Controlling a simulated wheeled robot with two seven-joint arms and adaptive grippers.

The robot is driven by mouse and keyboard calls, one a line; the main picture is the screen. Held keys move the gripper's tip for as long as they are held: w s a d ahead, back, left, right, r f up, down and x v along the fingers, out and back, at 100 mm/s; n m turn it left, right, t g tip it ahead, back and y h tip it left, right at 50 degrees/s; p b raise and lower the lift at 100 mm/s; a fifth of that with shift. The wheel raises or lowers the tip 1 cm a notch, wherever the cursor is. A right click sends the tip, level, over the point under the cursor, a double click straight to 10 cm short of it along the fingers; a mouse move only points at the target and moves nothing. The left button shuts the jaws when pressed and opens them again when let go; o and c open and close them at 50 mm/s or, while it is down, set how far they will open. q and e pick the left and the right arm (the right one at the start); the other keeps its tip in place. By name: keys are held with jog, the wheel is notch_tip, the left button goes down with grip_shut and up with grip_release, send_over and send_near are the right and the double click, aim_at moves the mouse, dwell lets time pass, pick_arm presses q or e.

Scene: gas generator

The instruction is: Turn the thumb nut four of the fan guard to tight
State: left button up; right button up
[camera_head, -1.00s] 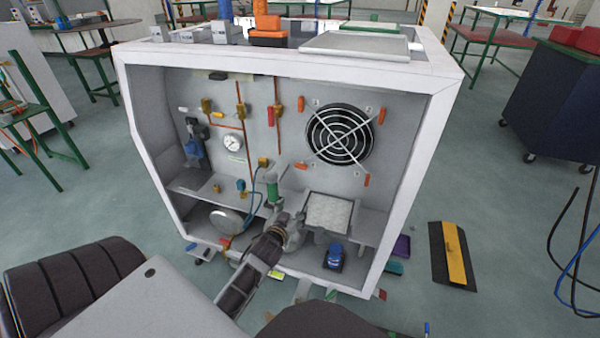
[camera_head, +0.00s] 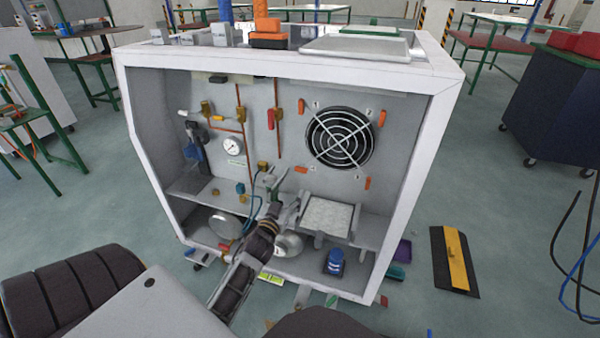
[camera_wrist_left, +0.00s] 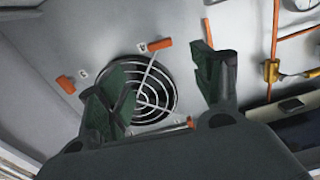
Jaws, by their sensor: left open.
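The round fan guard (camera_head: 340,137), black with a pale wire grille, sits on the right of the cabinet's back panel. Orange thumb nuts surround it: upper left (camera_head: 301,106), upper right (camera_head: 382,118), lower right (camera_head: 368,183) and thumb nut four (camera_head: 301,170) at lower left, its handle lying nearly level. In the left wrist view the guard (camera_wrist_left: 150,95) shows between and behind the fingers, and thumb nut four (camera_wrist_left: 161,44) is beside a "4" label. My left gripper (camera_head: 277,186) is open and empty, below and left of nut four, apart from it. My right gripper is not in view.
The white cabinet frame (camera_head: 440,110) surrounds the opening. A grey shelf with a pale square-topped block (camera_head: 327,216) is right of my left gripper. A gauge (camera_head: 232,147), orange pipes and valves are on the left. A blue-capped item (camera_head: 334,261) stands on the cabinet floor.

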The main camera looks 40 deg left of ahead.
aim_at(300, 171)
pick_arm(q)
jog(key=shift+b+x, duration=0.95)
jog(key=shift+x, duration=3.6)
jog(key=shift+b+x, duration=0.3)
jog(key=shift+x, duration=1.1)
jog(key=shift+w+a+f, duration=0.1)
jog(key=shift+w+a, duration=0.05)
jog(key=shift+w, duration=0.65)
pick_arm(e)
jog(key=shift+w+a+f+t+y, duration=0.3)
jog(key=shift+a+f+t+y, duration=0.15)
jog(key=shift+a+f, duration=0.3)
pick_arm(q)
jog(key=shift+a, duration=0.1)
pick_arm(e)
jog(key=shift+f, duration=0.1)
